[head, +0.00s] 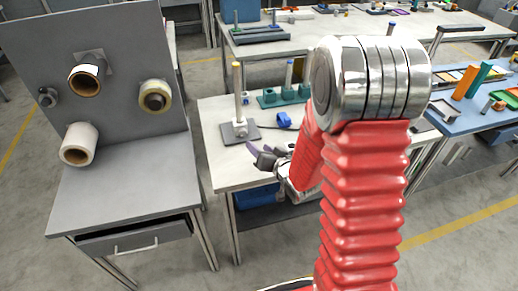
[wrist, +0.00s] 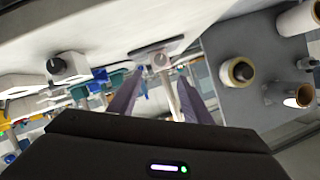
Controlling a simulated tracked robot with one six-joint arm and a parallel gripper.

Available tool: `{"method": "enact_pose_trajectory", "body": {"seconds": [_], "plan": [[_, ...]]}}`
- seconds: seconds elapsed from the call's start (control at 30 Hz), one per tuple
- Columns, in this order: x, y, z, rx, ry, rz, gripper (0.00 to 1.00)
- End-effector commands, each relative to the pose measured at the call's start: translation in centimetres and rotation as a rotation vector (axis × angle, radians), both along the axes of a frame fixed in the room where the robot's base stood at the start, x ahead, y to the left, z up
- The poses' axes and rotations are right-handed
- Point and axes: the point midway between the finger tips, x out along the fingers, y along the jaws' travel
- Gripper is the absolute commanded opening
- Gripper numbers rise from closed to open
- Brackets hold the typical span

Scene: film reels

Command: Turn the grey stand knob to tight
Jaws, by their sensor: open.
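The grey stand (head: 247,135) has a flat base and an upright pale post (head: 238,95) with a yellow tip. It stands on the front left of the white-topped table. A small pale knob-like piece (head: 241,129) sits low on the post; its setting is too small to read. The wrist view shows this piece (wrist: 161,60) and the grey base (wrist: 148,50) beyond my fingers. My gripper (head: 259,154) is open and empty, just in front and right of the stand. In the wrist view, the post lines up between the fingers of my gripper (wrist: 161,77); contact cannot be told.
A grey panel (head: 115,50) with several reels rises at left. A dark dial (wrist: 57,66) shows at left in the wrist view.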

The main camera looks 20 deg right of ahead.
Motion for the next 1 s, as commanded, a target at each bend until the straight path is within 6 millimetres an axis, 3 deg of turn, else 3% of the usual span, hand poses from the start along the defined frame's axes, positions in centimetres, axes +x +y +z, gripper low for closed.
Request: {"method": "enact_pose_trajectory", "body": {"seconds": [0.27,0.57,1.0], "plan": [[0.0,-0.2,1.1,-0.041,0.018,-0.007,0.45],[-1.4,-1.4,5.2,-0.188,0.11,-0.044,0.45],[-7.2,-2.4,11.3,-0.351,0.289,-0.075,0.45]]}}
